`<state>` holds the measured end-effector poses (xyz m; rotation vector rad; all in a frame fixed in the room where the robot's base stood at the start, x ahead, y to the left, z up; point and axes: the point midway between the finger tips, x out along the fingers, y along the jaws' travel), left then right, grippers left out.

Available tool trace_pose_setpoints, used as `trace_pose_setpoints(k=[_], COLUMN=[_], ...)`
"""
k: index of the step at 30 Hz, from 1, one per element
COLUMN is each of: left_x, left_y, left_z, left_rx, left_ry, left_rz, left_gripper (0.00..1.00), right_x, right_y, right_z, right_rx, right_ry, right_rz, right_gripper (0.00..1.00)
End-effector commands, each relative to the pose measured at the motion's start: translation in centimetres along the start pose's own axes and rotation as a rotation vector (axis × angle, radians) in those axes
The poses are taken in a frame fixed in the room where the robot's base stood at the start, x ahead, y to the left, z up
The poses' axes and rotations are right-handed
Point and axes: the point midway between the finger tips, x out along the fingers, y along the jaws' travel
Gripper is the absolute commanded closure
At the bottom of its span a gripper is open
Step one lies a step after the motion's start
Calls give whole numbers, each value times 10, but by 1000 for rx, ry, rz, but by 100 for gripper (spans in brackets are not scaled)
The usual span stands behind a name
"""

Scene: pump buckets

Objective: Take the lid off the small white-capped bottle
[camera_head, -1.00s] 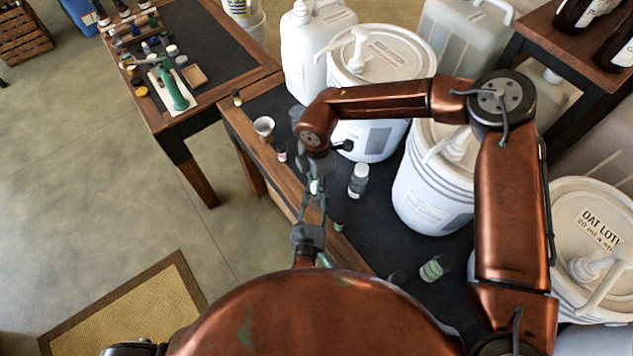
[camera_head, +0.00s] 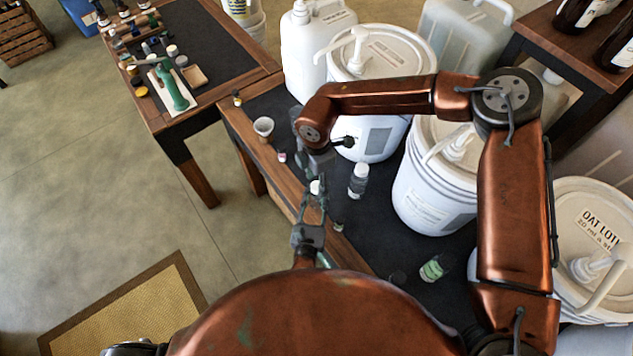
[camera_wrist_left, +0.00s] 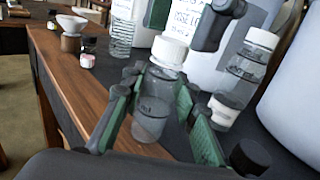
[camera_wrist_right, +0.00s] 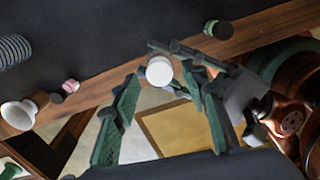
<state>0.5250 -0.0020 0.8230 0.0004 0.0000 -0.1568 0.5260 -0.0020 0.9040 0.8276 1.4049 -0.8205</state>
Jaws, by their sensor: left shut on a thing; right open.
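The small clear bottle (camera_wrist_left: 152,105) with a white cap (camera_wrist_left: 170,51) stands upright between the fingers of my left gripper (camera_wrist_left: 152,112), which is shut on its body. The cap is on the bottle. In the head view the cap (camera_head: 315,187) shows just above my left gripper (camera_head: 313,212), over the table's wooden edge. My right gripper (camera_wrist_right: 160,92) is open above the bottle. In the right wrist view the white cap (camera_wrist_right: 159,70) appears between its fingertips, with no clear contact. In the head view the right fingers are mostly hidden by the wrist.
A small funnel-shaped cup (camera_head: 264,128) and a small pink-labelled jar (camera_head: 283,157) are near the table edge.

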Motion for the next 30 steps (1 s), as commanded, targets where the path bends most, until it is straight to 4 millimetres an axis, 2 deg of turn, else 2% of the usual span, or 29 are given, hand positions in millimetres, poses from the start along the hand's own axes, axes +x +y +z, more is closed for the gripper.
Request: trace_pose_setpoints(k=[5,7,21,26,30], left_x=[-1,-1,-1,-1,-1], left_y=[1,0,0,0,0], left_z=[-4,-4,-4,-4,-4], left_rx=[1,1,1,1,1], left_ry=[7,7,7,7,7], left_rz=[0,0,0,0,0], left_gripper=[100,100,100,100,100], right_x=[-24,-28,-59,-55,-36], right_y=[1,0,-1,0,-1], right_z=[1,0,-1,0,0], right_rx=[1,0,-109,-117,-117], right_ry=[-1,0,-4,-2,-1], right_rz=[2,2,-6,-4,-7], right_gripper=[59,62,62,62,62])
